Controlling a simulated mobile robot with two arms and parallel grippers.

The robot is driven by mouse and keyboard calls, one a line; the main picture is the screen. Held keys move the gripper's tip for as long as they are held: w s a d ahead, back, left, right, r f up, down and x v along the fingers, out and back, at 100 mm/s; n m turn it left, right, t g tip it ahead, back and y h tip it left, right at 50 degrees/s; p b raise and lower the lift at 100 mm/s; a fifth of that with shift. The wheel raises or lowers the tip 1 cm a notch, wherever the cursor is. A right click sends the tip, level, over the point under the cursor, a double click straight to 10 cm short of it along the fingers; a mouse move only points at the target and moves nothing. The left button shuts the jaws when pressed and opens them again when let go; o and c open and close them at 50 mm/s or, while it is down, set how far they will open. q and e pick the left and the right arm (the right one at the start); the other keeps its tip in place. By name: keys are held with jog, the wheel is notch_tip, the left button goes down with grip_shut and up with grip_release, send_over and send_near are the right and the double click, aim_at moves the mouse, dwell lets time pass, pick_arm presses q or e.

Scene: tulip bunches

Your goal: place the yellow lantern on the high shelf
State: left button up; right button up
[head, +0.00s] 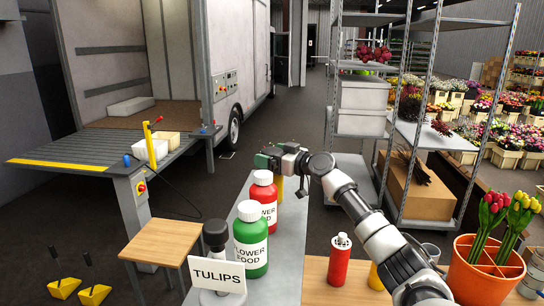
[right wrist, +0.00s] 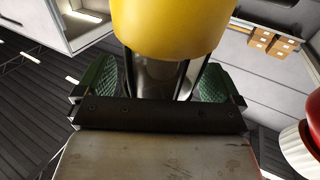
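The yellow lantern (head: 280,189) shows in the head view only as a yellow strip behind the red bottle, on the grey counter. In the right wrist view its yellow part (right wrist: 172,25) fills the top middle, with dark glass and thin bars below. My right gripper (head: 285,158) is at the lantern's top. Its green pads (right wrist: 157,84) stand wide apart on either side of the glass, and it looks open; contact is not clear. A tall metal rack (head: 464,115) at right has shelves at several heights, including a high board (head: 372,19). My left gripper is not in view.
The red bottle (head: 264,198) and green bottle (head: 250,240) stand on the counter close in front of the lantern. A TULIPS sign (head: 217,274) is nearer. A red canister (head: 340,260) and tulip pot (head: 484,275) stand at right. White crates (head: 362,95) occupy a rack shelf.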

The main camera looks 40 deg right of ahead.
jog(key=b+v, duration=0.7)
jog(key=v, duration=0.5)
dwell(0.5)
